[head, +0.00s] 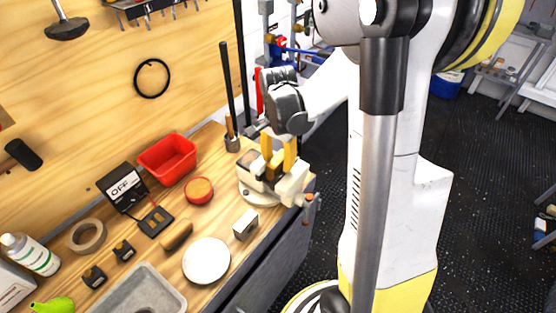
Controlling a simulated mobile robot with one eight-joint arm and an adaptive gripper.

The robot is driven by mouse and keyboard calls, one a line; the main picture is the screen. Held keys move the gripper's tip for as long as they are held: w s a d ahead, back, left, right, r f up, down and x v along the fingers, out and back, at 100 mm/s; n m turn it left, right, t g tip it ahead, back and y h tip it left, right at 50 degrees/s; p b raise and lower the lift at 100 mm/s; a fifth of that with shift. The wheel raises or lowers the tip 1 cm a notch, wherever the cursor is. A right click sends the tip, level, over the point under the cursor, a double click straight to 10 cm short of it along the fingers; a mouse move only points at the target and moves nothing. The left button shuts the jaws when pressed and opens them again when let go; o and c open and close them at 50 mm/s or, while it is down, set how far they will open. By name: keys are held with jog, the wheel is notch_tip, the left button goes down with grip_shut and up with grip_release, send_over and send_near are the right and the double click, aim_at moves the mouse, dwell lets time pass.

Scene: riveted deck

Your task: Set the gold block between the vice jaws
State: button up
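The cream vice (290,188) stands on a round base near the bench's right edge. My gripper (277,160) points down right over the vice, its yellow fingers reaching close to the jaws. A small gold patch, seemingly the gold block (276,161), shows low between the fingers, at or just above the jaws. It is small and partly hidden, so I cannot tell whether the fingers grip it or whether it touches the jaws. No other gold block shows on the bench.
A pale block (245,224) and a white plate (206,260) lie in front of the vice. A red bin (168,158), a round red-rimmed container (199,190) and a holder with upright tools (232,143) stand left of and behind it. The bench edge is close on the right.

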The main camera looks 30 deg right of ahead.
aim_at(278, 159)
notch_tip(278, 159, up, 12)
jog(key=p, duration=0.4)
jog(key=s+a+r+n+t, duration=0.3)
jog(key=s+a+n, duration=0.2)
jog(key=a+n, duration=0.1)
jog(key=s+a+r+n+t, duration=0.2)
jog(key=s+a+n+t, duration=0.2)
jog(key=a+n, duration=0.3)
jog(key=shift+s+a+r+n, duration=0.25)
jog(key=shift+s+r+n, duration=0.2)
jog(key=shift+s, duration=0.45)
